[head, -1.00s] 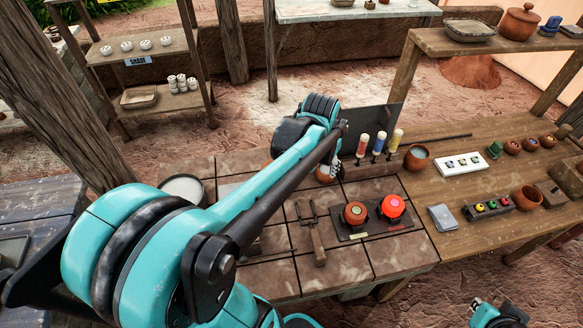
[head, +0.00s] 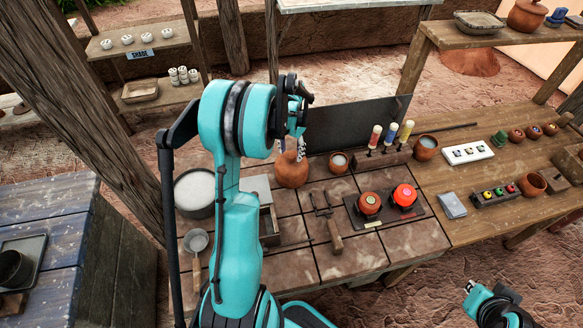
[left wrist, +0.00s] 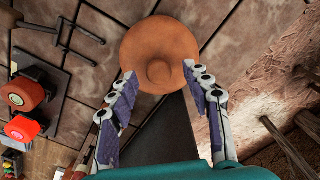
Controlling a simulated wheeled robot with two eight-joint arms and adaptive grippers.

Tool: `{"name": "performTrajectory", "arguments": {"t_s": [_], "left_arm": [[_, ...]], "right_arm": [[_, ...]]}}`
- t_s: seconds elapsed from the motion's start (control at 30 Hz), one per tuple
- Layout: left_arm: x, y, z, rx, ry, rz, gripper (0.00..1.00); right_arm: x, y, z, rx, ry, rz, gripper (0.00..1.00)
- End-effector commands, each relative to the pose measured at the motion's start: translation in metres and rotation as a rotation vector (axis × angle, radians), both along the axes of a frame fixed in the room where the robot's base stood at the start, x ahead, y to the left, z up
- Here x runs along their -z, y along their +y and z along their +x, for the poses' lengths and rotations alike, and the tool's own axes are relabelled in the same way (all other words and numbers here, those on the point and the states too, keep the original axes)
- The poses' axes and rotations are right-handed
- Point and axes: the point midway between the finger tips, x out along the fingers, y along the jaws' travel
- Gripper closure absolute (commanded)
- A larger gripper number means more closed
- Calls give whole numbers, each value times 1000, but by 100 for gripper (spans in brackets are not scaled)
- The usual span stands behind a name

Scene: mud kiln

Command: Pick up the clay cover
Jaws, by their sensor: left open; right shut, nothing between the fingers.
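The clay cover (head: 291,171) is a round terracotta piece on the tiled bench in the head view. In the left wrist view the clay cover (left wrist: 160,45) shows from above as a disc with a raised round knob in its middle. My left gripper (head: 299,152) is over it in the head view. In the left wrist view the left gripper (left wrist: 160,82) is open, its two purple-padded fingers apart on either side of the cover's near edge. Contact cannot be told. My right gripper (head: 468,288) is shut and empty, low at the right, away from the cover.
A dark upright panel (head: 352,124) stands behind the cover. A small clay cup (head: 338,163) is right of it. A dark pot of white stuff (head: 194,207) and a ladle (head: 196,242) are left. A fork-like tool (head: 333,235) and red buttons (head: 404,196) lie in front.

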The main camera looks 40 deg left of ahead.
Motion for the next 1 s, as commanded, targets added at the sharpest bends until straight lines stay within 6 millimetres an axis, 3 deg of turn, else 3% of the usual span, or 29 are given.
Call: {"name": "performTrajectory", "arguments": {"t_s": [0.17, 0.4, 0.6, 1.0], "left_arm": [[28, -1, 1, 0, 0, 0, 51], [30, -1, 0, 0, 0, 0, 51], [30, -1, 1, 0, -1, 0, 100], [21, -1, 1, 0, -1, 0, 100]], "right_arm": [[10, 0, 0, 0, 0, 0, 100], [9, 0, 0, 0, 0, 0, 100], [9, 0, 0, 0, 0, 0, 100], [6, 0, 0, 0, 0, 0, 100]]}}
